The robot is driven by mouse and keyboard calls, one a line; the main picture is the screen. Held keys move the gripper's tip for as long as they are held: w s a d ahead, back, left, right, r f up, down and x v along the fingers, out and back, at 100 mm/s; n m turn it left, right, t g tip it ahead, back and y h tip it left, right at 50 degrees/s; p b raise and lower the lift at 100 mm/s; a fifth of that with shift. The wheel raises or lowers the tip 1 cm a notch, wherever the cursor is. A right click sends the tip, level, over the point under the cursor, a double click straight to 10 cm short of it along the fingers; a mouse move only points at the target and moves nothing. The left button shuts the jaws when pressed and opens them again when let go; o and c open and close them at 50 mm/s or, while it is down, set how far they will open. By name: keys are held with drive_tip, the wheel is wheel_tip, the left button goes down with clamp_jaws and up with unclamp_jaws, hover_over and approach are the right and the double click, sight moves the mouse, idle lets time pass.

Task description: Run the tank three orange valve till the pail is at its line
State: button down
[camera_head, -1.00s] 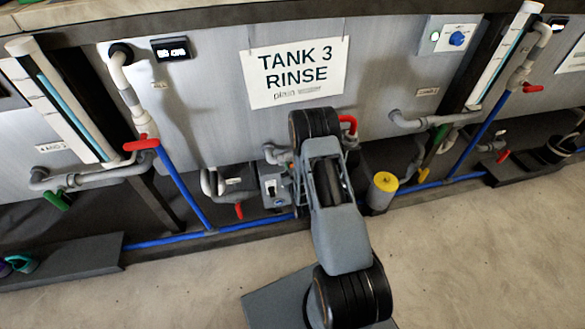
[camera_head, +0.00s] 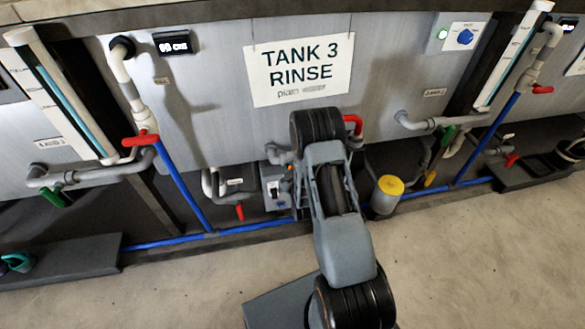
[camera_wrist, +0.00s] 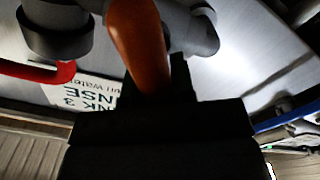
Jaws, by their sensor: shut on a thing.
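In the wrist view an orange valve handle (camera_wrist: 138,40) rises from between the dark fingers of my gripper (camera_wrist: 155,85), which is shut on it. Grey pipework (camera_wrist: 195,28) lies just behind the handle. In the head view my arm covers the gripper and the orange valve, in front of the wall below the "TANK 3 RINSE" sign (camera_head: 299,70). No pail under this valve and no fill line can be made out; my arm may hide them.
A red handle (camera_head: 353,124) and a yellow-topped cylinder (camera_head: 388,192) stand close right of my arm. A grey switch box (camera_head: 275,190) is close left. Blue pipe (camera_head: 165,243) runs low along the wall. The floor (camera_head: 490,260) in front is clear at right.

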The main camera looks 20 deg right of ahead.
drive_tip(key=c, duration=1)
unclamp_jaws()
drive_tip(key=shift+o, duration=0.2)
drive_tip(key=s+a, duration=0.2)
drive_tip(key=s, duration=1.1)
drive_tip(key=shift+s+a+p, duration=0.2)
drive_tip(key=shift+a+p, duration=0.15)
drive_tip(key=shift+a, duration=0.05)
